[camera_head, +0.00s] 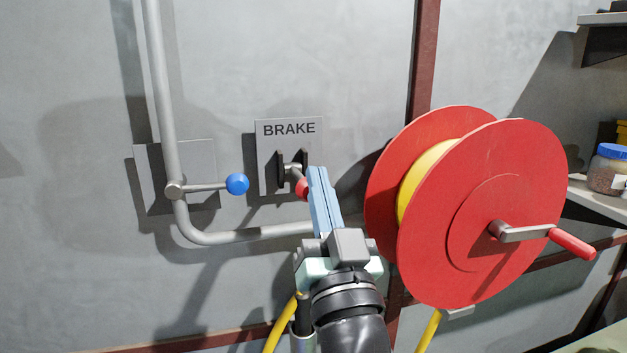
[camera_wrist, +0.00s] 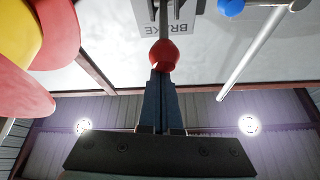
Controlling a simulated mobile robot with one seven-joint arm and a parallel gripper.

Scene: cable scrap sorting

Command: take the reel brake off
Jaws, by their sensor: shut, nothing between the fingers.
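The brake lever is a short grey bar between black brackets on a grey plate labelled BRAKE (camera_head: 289,130). Its red knob (camera_head: 302,188) sticks out from the wall, partly hidden behind my gripper (camera_head: 317,172) in the head view. My gripper's blue fingers are shut together, with nothing between them. In the wrist view, the fingertips (camera_wrist: 161,74) are right at the red knob (camera_wrist: 164,54), touching it or very nearly so. The red reel (camera_head: 480,215) with a yellow drum and a red-handled crank (camera_head: 570,243) stands to the right of the plate.
A grey pipe (camera_head: 163,90) runs down the wall and bends right below the plate. A blue-knobbed lever (camera_head: 237,184) sits on it, left of the brake. A brown post (camera_head: 424,60) is behind the reel. A shelf with a jar (camera_head: 608,172) is at far right.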

